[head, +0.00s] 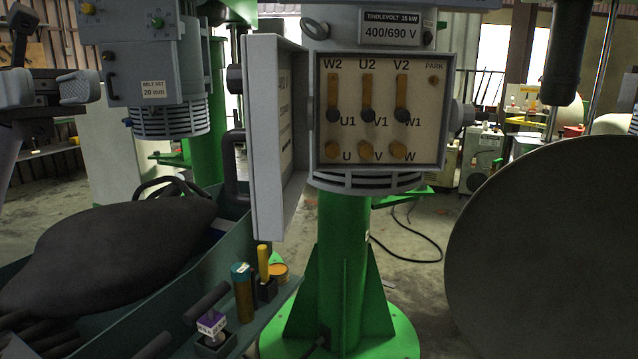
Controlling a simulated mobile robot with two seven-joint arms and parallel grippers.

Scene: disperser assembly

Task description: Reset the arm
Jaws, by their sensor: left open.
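My left gripper (50,56) is at the upper left edge of the head view. Its two grey-and-black fingers are spread apart, with nothing seen between them. It is left of the grey motor housing (150,60) labelled "BELT SET 20 mm" and apart from the terminal box. My right gripper does not show.
An open terminal box (430,112) with three link bars tops a green column (343,250); its door (268,140) swings left. A teal tray (170,340) holds small parts and a large dark rounded shape (110,250). A big dark disc (550,240) fills the right.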

